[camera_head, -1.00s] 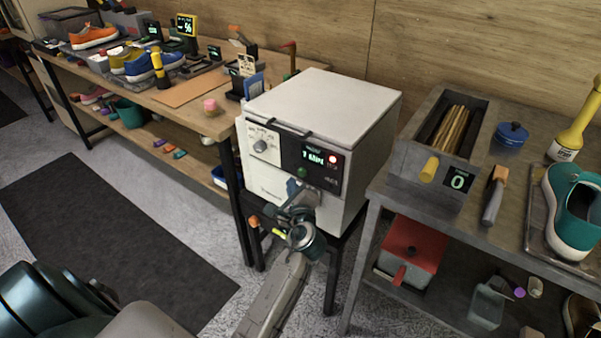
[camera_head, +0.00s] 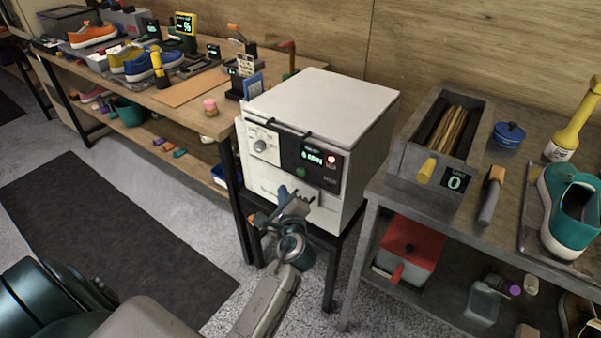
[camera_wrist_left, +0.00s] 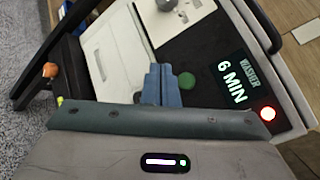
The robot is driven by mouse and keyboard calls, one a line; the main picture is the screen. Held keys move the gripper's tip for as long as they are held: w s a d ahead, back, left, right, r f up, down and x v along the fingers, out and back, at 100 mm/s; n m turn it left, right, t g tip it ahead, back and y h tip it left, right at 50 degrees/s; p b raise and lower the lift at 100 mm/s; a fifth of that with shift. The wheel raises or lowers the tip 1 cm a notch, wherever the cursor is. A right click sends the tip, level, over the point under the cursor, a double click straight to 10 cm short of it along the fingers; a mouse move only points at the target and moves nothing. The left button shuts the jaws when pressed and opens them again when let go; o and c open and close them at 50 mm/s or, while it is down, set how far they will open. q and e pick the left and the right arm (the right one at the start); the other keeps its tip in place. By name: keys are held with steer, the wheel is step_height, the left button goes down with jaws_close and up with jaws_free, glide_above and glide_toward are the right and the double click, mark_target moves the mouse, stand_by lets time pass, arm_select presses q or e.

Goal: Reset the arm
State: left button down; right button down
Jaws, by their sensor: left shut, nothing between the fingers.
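The white washer (camera_head: 320,95) stands on a dark stand in the middle of the head view. Its front has a dial (camera_head: 260,146), a green button (camera_head: 301,172), a lit display and a lit red light (camera_head: 331,160). In the left wrist view the display (camera_wrist_left: 230,81) reads "WASHER 6 MIN", and the green button (camera_wrist_left: 187,81) shows just right of my fingertips. My left gripper (camera_head: 283,191) is in front of the washer's lower front. Its blue fingers (camera_wrist_left: 160,72) are shut together and empty. Whether they touch the panel cannot be told. My right gripper is not in view.
A grey bench (camera_head: 505,220) at the right holds a grey bin (camera_head: 398,160), a brush (camera_head: 492,195) and a teal sneaker (camera_head: 570,210). A wooden bench (camera_head: 215,122) with shoes and small devices stands at the left. The floor mat (camera_head: 110,235) is clear.

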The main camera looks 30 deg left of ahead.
arm_select(q)
steer(key=shift+f, duration=0.1)
